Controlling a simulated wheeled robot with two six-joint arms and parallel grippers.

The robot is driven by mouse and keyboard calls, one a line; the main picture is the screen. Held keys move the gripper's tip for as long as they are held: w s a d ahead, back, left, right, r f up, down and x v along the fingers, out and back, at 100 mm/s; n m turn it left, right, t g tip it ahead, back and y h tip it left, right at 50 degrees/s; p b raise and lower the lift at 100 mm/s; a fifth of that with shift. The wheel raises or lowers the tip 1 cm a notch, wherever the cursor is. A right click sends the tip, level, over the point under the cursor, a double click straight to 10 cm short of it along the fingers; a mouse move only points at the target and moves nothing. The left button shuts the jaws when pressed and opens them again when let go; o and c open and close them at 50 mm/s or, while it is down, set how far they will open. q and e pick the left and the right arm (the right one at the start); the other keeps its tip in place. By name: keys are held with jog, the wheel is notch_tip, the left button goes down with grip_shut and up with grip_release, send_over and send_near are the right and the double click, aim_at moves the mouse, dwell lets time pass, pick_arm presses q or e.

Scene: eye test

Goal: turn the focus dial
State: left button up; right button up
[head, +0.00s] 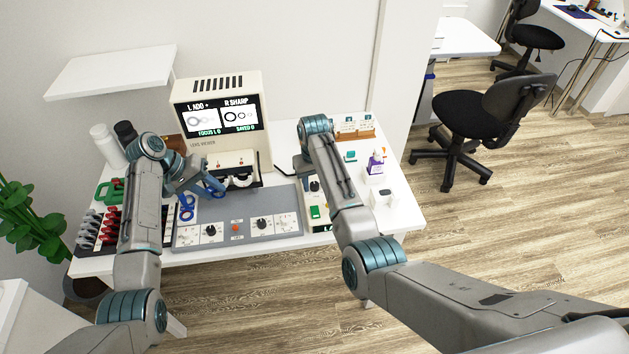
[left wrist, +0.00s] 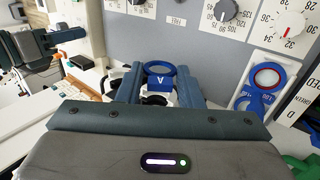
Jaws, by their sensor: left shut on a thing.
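A grey control panel (head: 250,205) lies before the lens viewer (head: 262,100) and carries a left dial (head: 211,230) and a right dial (head: 262,223). I cannot read which one is the focus dial. In the left wrist view, a dial (left wrist: 225,10) and another dial (left wrist: 290,22) show at the top, clear of the fingers.
Another blue ring (head: 186,207) rests at the panel's left; it also shows in the left wrist view (left wrist: 262,78). The screen (head: 215,115) reads FOCUS L 0 and SAVED 0. A purple-labelled bottle (head: 376,165) stands right. Red-handled items (head: 112,222) are racked left.

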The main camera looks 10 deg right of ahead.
jog(key=c, duration=0.7)
jog(key=m, duration=0.4)
jog(key=shift+m, duration=2.2)
jog(key=o, duration=1)
